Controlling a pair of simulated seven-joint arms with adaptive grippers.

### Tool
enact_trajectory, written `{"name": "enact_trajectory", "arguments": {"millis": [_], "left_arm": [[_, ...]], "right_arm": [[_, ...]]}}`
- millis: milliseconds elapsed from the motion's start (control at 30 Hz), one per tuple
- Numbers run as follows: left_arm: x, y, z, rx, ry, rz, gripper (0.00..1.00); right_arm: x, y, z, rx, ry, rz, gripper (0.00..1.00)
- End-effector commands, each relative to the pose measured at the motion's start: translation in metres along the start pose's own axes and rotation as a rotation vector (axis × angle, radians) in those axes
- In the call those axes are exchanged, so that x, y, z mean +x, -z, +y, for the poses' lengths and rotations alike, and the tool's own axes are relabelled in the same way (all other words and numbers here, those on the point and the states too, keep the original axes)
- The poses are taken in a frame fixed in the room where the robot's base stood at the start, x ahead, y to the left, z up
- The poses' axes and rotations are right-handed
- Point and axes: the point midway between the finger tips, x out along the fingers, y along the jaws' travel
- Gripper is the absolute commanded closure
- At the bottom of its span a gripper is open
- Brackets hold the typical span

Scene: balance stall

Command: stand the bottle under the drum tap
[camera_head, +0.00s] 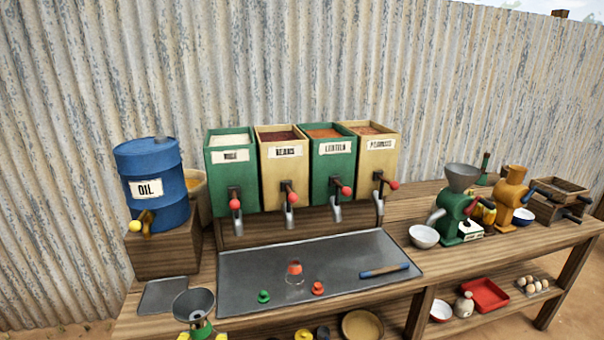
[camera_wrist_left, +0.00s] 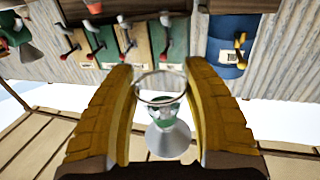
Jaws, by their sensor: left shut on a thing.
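My left gripper (camera_head: 197,331), with yellow fingers, is at the bottom left of the head view. It is shut on a clear bottle with green on it (camera_wrist_left: 167,108), seen between the fingers in the left wrist view. A grey funnel (camera_head: 194,303) sits at the bottle's top, wide end up. The blue oil drum (camera_head: 158,185) stands behind and left of the gripper. Its brass drum tap (camera_head: 147,221) has a yellow knob and points forward over a grey metal plate (camera_head: 166,296). The bottle is in front and right of this plate, apart from it. My right gripper is in neither view.
The drum rests on a wooden block (camera_head: 167,257). A metal tray (camera_head: 340,265) on the right holds a small red-topped glass jar (camera_head: 295,276), a green stopper (camera_head: 263,296), a red stopper (camera_head: 317,288) and a blue-handled tool (camera_head: 384,270). Several dispensers stand behind it.

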Motion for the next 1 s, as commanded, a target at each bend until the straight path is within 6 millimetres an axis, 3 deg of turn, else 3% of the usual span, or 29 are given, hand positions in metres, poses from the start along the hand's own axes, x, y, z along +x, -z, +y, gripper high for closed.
{"name": "enact_trajectory", "arguments": {"millis": [267,467,667,1000], "left_arm": [[-0.001,-0.001,0.0,-0.001,0.0,0.001,0.83],[0.01,0.015,0.0,-0.002,0.001,0.007,0.83],[0.037,0.052,-0.001,-0.002,0.007,0.009,0.83],[0.113,0.099,-0.005,-0.001,0.028,0.006,0.83]], "right_arm": [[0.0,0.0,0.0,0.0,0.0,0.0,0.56],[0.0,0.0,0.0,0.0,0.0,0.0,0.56],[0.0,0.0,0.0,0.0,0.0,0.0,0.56],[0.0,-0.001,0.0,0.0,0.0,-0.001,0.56]]}}
